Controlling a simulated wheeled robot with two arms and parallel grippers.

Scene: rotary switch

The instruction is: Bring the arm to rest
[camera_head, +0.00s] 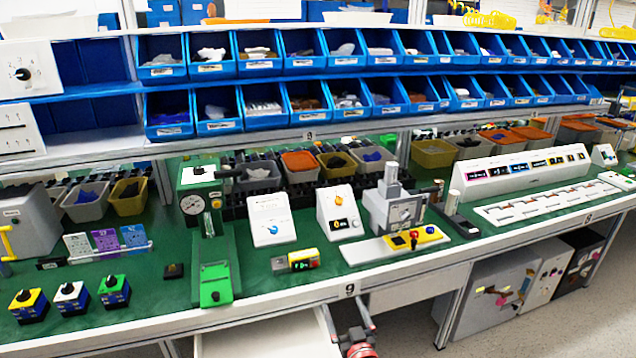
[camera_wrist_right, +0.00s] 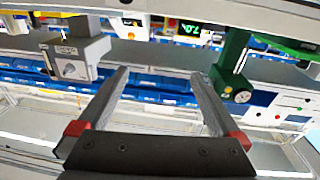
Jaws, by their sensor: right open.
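My right gripper (camera_head: 351,318) is low at the bottom centre of the head view, in front of the workbench's front edge and beside an open drawer. In the right wrist view its two fingers (camera_wrist_right: 160,76) stand apart with nothing between them. My left gripper is out of view. Three small rotary switch boxes with black knobs stand at the bench's front left: a yellow one (camera_head: 29,304), a white one (camera_head: 71,300) and a green one (camera_head: 114,291). The right gripper is well to the right of them and touches none.
The open white drawer (camera_head: 265,335) juts out under the bench edge. Blue bins (camera_head: 212,109) fill the shelves behind. Floor shows at lower right.

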